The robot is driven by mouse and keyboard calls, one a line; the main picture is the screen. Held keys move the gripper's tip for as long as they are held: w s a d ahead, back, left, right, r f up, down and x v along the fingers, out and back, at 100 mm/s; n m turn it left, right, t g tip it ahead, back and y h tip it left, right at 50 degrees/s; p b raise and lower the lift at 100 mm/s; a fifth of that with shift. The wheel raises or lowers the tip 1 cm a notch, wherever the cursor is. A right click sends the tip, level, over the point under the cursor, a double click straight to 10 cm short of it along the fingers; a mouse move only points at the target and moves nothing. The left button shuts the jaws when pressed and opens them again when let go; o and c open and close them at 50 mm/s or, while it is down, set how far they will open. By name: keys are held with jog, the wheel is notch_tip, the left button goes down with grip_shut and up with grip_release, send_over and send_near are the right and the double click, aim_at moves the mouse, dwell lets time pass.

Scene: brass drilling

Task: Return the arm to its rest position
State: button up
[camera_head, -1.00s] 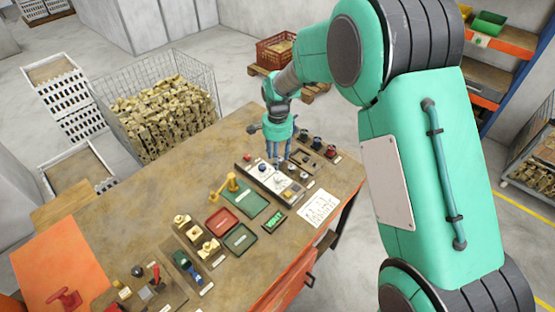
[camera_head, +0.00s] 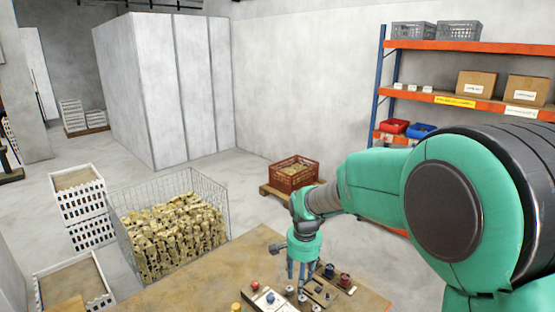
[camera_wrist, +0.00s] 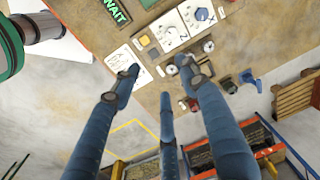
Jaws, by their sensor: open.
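My green arm reaches in from the right in the head view. My gripper (camera_head: 303,270) hangs fingers-down over the far right part of the workbench (camera_head: 200,290). It stands above or beside the white control panel (camera_head: 270,299); the exact gap cannot be told. In the wrist view, the blue fingers of my gripper (camera_wrist: 158,75) are spread apart with nothing between them. The control panel (camera_wrist: 182,24) with its knobs lies beyond the fingertips.
A wire cage of brass parts (camera_head: 175,240) stands behind the bench, with white crates (camera_head: 80,205) to its left. A red crate (camera_head: 293,172) sits on a pallet behind my gripper. An orange shelf (camera_head: 465,47) stands at the right. The wrist view shows a lit WAIT sign (camera_wrist: 115,12).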

jog(key=s+d+r+n+t+b, duration=0.1)
jog(key=s+d+r+n, duration=0.1)
jog(key=s+d+r, duration=0.5)
jog(key=s+d+r+n+t+b, duration=0.1)
jog(key=s+d+r, duration=0.1)
jog(key=s, duration=0.7)
jog(key=s+d+r+n+t, duration=0.1)
jog(key=s+d+r+n, duration=0.1)
jog(key=s, duration=0.7)
jog(key=s+d+r+n+t+b, duration=0.1)
jog(key=s+r, duration=0.3)
jog(key=s, duration=0.5)
jog(key=shift+d+r+n+t+b, duration=0.35)
jog(key=shift+d+n+t, duration=0.05)
jog(key=shift+d, duration=0.5)
jog(key=shift+r, duration=0.1)
dwell(0.5)
